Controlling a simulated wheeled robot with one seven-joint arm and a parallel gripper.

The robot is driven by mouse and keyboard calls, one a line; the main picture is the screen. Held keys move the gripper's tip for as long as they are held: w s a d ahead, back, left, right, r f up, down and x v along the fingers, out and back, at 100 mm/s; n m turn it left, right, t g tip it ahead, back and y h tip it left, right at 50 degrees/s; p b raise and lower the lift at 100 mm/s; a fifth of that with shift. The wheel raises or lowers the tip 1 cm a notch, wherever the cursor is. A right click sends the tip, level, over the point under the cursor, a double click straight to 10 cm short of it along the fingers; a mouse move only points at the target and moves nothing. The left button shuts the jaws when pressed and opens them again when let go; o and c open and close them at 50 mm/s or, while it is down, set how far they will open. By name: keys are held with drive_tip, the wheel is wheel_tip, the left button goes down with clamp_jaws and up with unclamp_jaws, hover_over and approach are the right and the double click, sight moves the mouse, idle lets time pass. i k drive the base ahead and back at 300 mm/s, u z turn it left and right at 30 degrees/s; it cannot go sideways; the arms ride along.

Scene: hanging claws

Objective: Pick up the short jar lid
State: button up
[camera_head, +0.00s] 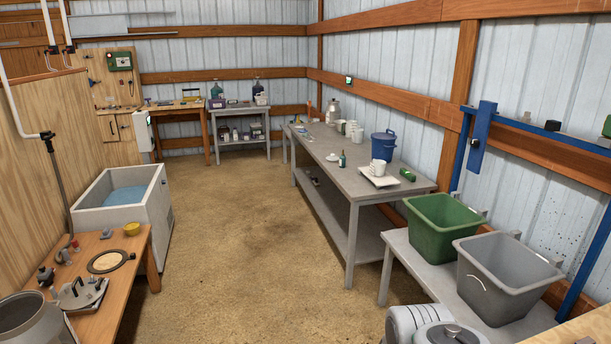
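I cannot pick out the short jar lid for certain. A small, low white piece (332,157) lies on the long grey table (340,181), left of a small dark green bottle (342,159); it is too small to tell whether it is a lid. My gripper is not in view, so its state and its distance from the table's objects do not show.
The long table also holds a blue bucket (383,146), a white mug (377,168) on a white tray (378,181), and several pale cups. Green (437,226) and grey (505,281) tubs stand at right. A wooden bench (122,243) is at left. The middle floor is clear.

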sight(331, 158)
drive_tip(key=u, duration=0.05)
drive_tip(key=i, duration=2.6)
drive_tip(key=u, duration=0.2)
drive_tip(key=i, duration=2.5)
drive_tip(key=u, duration=0.3)
drive_tip(key=i, duration=1.45)
drive_tip(key=u, duration=0.05)
